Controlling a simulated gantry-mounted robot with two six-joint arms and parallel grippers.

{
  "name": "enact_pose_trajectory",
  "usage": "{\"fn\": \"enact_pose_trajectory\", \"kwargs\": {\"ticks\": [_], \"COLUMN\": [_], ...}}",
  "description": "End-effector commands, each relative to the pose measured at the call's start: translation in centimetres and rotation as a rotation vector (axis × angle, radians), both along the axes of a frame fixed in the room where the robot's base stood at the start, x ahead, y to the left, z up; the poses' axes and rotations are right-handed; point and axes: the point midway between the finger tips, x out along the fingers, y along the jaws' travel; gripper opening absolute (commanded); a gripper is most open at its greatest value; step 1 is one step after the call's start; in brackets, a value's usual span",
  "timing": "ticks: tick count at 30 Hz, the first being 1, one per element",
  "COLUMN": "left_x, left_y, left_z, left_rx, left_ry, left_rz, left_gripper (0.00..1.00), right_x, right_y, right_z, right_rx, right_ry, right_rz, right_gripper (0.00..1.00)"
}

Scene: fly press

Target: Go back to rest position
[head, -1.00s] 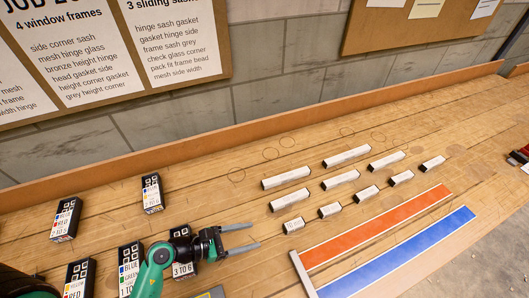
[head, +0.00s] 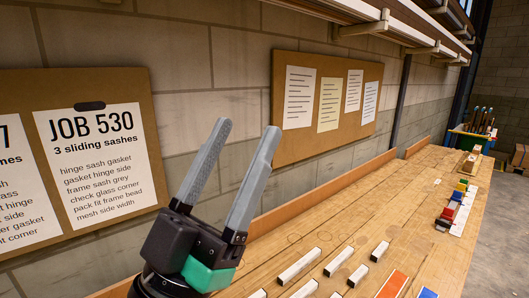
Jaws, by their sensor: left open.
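My left gripper (head: 236,182) is large in the foreground of the head view, raised above the bench with its two grey fingers pointing up. The fingers are apart, with nothing between them. My right gripper is not in view. Below and to the right of the left gripper, several white-topped bars (head: 338,261) lie on the wooden bench (head: 400,212).
A job board (head: 90,109) and a notice board (head: 327,101) hang on the block wall. A shelf (head: 375,22) overhangs at the top. Bare bench lies between bars and blocks.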

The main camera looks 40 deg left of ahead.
Motion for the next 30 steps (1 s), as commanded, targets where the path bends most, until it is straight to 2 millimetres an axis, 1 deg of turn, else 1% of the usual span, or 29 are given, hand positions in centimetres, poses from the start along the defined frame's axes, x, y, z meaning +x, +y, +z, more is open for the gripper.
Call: {"fn": "enact_pose_trajectory", "kwargs": {"ticks": [1,3,4,12,14,16,17,20,21,23,24,26,27,29,30], "left_x": [-0.1,-0.1,-0.1,0.0,0.0,0.0,0.0,0.0,0.0,0.0,0.0,0.0,0.0,0.0,0.0], "left_y": [-1.9,-3.4,-3.7,-3.7,-3.7,-3.7,-3.6,-3.6,-3.6,-3.6,-3.6,-3.6,-3.6,-3.6,-3.6], "left_z": [0.8,1.1,1.2,1.3,2.0,3.5,4.4,8.5,10.4,13.6,15.7,18.8,20.8,23.8,25.8], "left_rx": [-0.018,-0.029,-0.030,-0.032,-0.031,-0.031,-0.031,-0.030,-0.030,-0.031,-0.031,-0.030,-0.030,-0.030,-0.030], "left_ry": [0.009,0.026,0.030,0.035,0.035,0.035,0.035,0.035,0.034,0.034,0.034,0.034,0.034,0.034,0.034], "left_rz": [-0.107,-0.190,-0.206,-0.209,-0.209,-0.207,-0.207,-0.206,-0.207,-0.206,-0.206,-0.205,-0.205,-0.205,-0.205], "left_gripper": [0.64,0.64,0.64,0.64,0.64,0.64,0.64,0.64,0.64,0.64,0.64,0.64,0.64,0.64,0.64], "right_x": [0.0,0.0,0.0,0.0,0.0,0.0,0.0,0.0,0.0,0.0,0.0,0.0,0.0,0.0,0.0], "right_y": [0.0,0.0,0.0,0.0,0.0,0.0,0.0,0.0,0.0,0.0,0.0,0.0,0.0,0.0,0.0], "right_z": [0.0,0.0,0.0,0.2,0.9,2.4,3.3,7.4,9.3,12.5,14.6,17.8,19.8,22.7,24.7], "right_rx": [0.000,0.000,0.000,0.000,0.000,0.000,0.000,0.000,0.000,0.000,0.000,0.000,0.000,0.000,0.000], "right_ry": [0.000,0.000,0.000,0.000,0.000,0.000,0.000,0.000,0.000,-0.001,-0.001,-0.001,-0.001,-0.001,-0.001], "right_rz": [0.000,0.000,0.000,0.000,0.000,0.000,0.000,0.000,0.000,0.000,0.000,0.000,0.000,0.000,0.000], "right_gripper": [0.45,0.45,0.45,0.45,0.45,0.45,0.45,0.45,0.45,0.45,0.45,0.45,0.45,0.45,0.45]}}
